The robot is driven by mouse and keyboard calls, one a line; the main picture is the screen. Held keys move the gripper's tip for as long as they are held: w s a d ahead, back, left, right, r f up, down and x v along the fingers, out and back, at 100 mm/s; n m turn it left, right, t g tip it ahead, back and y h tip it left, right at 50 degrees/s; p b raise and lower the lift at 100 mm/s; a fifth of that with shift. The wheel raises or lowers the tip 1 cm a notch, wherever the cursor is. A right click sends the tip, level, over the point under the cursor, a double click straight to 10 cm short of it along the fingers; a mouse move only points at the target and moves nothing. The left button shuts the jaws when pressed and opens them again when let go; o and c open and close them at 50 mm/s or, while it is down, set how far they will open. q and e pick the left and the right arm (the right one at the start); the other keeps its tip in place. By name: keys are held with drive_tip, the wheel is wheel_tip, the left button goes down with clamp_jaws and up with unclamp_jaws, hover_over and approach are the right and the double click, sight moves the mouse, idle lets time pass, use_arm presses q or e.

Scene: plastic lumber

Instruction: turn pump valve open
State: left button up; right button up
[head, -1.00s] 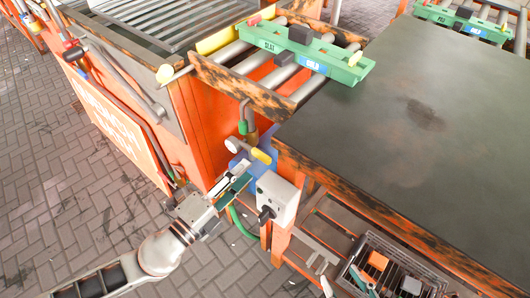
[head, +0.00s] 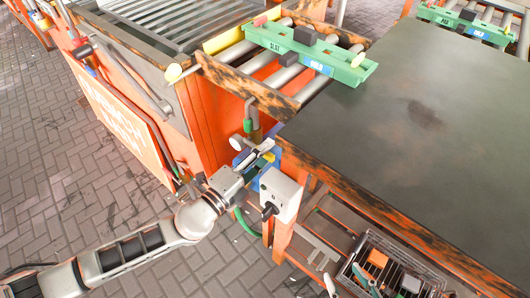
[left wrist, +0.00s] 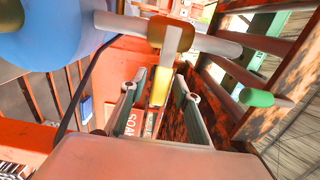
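The pump valve's lever, with a yellow end, shows in the left wrist view (left wrist: 161,85), below a brown fitting on a pale pipe (left wrist: 215,44). The blue pump body (left wrist: 60,30) is at upper left there. In the head view the yellow lever end (head: 268,157) is partly hidden by my left gripper (head: 258,158), beside the table's near left corner. My left gripper is open; its two fingers stand on either side of the lever, with gaps visible on both sides in the left wrist view. My right gripper is out of view.
A grey switch box (head: 281,195) with a black knob sits close below my left gripper. The dark tabletop (head: 410,120) is to the right, an orange machine cabinet (head: 205,115) behind. Brick floor (head: 90,190) is open at left.

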use_arm(q)
clamp_jaws()
